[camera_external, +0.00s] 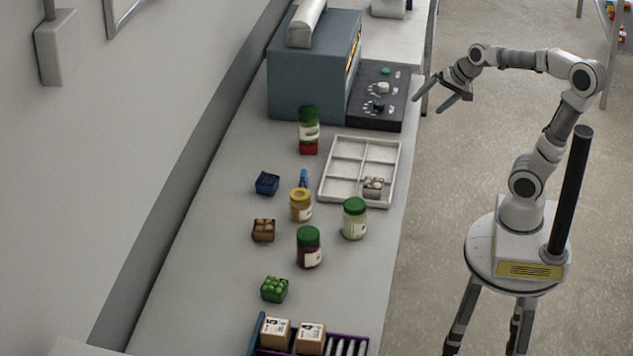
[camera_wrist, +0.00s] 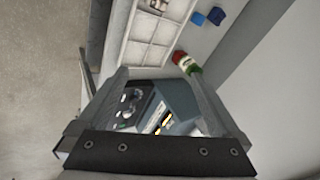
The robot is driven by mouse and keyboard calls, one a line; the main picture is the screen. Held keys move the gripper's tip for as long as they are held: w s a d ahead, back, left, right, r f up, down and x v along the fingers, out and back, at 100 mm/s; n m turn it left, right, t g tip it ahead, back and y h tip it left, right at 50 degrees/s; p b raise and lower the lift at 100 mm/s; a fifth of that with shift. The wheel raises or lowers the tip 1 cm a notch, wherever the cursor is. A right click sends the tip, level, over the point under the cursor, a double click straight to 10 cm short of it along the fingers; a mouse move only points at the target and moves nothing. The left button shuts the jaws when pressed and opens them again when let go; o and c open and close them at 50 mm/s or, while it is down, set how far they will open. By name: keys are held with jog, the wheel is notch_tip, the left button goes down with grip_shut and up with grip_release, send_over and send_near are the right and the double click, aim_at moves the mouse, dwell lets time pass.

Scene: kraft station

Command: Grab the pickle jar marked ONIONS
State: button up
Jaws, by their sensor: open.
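Several jars stand on the grey counter, and their labels are too small to read, so I cannot tell which is marked ONIONS. A pale jar with a green lid (camera_external: 354,220) stands below the white tray. A dark red jar with a green lid (camera_external: 308,249) is left of and below it. A yellow-lidded jar (camera_external: 301,206) stands farther back. My gripper (camera_external: 440,97) is open and empty, right of the counter, apart from all jars.
A white divided tray (camera_external: 328,183) holds a small pale box. A blue-grey machine with a dark control panel (camera_external: 376,98) stands at the back. Small blue (camera_external: 267,183), brown (camera_external: 264,231) and green (camera_external: 274,289) boxes lie along the left. A crate (camera_external: 256,338) is at the front.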

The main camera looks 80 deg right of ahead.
jog(key=s+d+f+m+h, duration=0.25)
jog(key=d+m, duration=0.45)
jog(key=d, duration=0.5)
jog(key=w+d+f+n+t+h+b, duration=0.1)
jog(key=w+d+f+n+h+b, duration=0.15)
jog(key=w+f+n, duration=0.8)
jog(key=n+t+y+b, duration=0.2)
jog(key=n+y+b, duration=0.1)
jog(key=n+y, duration=1.4)
send_near(343, 223)
jog(key=a, duration=0.1)
jog(key=w+a+n+h, duration=0.1)
jog(key=a+n+h, duration=0.1)
jog(key=a, duration=0.1)
jog(key=shift+w+r, duration=0.1)
jog(key=shift+w, duration=0.25)
jog(key=shift+d+f+b+x, duration=0.15)
jog(key=shift+b+x, duration=0.15)
jog(key=shift+x, duration=1.15)
jog(key=shift+d+f+b+x, duration=0.15)
jog(key=shift+b+x, duration=0.15)
jog(key=shift+x, duration=1.15)
jog(key=shift+w+r, duration=0.1)
jog(key=shift+w, duration=0.05)
jog(key=shift+c, duration=0.3)
